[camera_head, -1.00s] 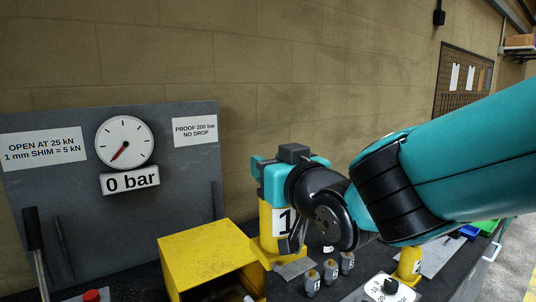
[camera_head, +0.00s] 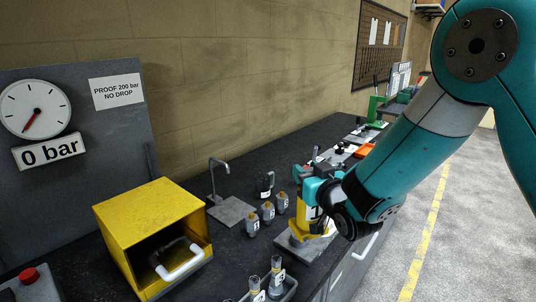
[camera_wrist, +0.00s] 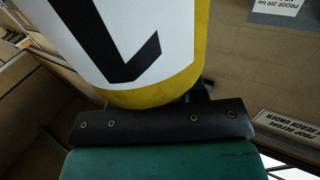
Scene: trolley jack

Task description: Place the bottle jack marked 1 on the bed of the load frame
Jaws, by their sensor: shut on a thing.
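The bottle jack marked 1 (camera_head: 305,212) is yellow with a white label and looks upright. My gripper (camera_head: 322,187) is shut on its upper part. In the wrist view, the jack's yellow and white body (camera_wrist: 140,50) lies against the dark jaw pad. The jack is at or above a grey plate (camera_head: 291,249) near the bench's front edge. I cannot tell whether its base touches the plate. My arm partly hides the jack's right side. I cannot make out the load frame for certain.
Several small numbered weights, including this one (camera_head: 251,224), stand left of the jack.

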